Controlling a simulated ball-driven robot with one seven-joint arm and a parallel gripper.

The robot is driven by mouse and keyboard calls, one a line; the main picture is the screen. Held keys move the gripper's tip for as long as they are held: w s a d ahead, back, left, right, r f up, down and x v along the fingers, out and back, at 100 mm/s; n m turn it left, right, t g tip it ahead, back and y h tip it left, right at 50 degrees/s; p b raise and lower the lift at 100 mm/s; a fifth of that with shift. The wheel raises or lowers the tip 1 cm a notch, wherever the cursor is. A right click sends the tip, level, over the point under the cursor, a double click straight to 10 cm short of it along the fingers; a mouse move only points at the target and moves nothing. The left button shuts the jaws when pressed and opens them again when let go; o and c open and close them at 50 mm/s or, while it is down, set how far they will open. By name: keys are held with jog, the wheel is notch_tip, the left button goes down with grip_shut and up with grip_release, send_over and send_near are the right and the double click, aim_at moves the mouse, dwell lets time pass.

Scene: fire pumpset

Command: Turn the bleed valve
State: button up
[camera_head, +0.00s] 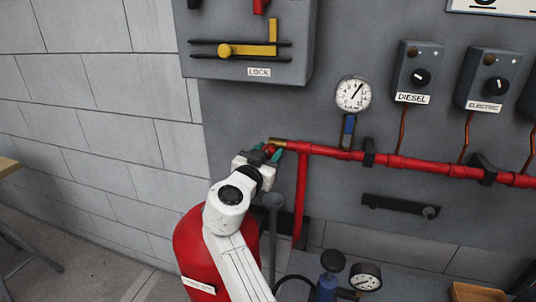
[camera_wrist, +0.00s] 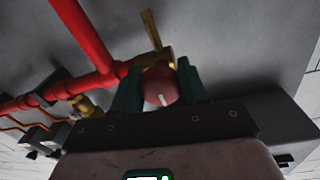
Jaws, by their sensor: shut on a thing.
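The bleed valve has a round red knob with a white mark, seen in the wrist view (camera_wrist: 160,88) between the two fingers. Its brass body (camera_wrist: 150,62) joins the end of the red pipe (camera_wrist: 84,40). In the head view the brass end (camera_head: 278,142) shows at the left end of the pipe (camera_head: 330,151). My gripper (camera_head: 269,153) is there, its green fingertips on either side of the knob. In the wrist view my gripper (camera_wrist: 159,92) is shut on the red knob. The fingers hide the knob's sides.
A pressure gauge (camera_head: 353,93) with a blue handle (camera_head: 348,131) is right of the valve. The DIESEL box (camera_head: 418,72) and ELECTRIC box (camera_head: 487,80) are farther right. A grey lock box (camera_head: 246,40) is above. A red tank (camera_head: 200,250) stands below, beside my arm.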

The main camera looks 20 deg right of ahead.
jog(key=shift+f+n+b, duration=0.1)
jog(key=shift+n+b, duration=0.2)
jog(key=shift+b, duration=0.05)
jog(key=n+b, duration=0.1)
jog(key=n, duration=0.1)
jog(key=shift+d+f+n+b, duration=0.1)
jog(key=shift+n+b, duration=0.3)
jog(key=n+b, duration=0.1)
jog(key=n, duration=0.3)
jog(key=shift+n+t, duration=0.3)
jog(key=shift+n, duration=0.1)
jog(key=n, duration=0.3)
jog(key=n+p, duration=0.1)
jog(key=shift+s+r+n, duration=0.1)
jog(key=shift+r+n, duration=0.2)
jog(key=shift+n, duration=0.1)
jog(key=n+p, duration=0.1)
jog(key=n, duration=0.4)
jog(key=shift+t+y+p, duration=0.3)
jog(key=shift+t+p, duration=0.1)
jog(key=o, duration=1)
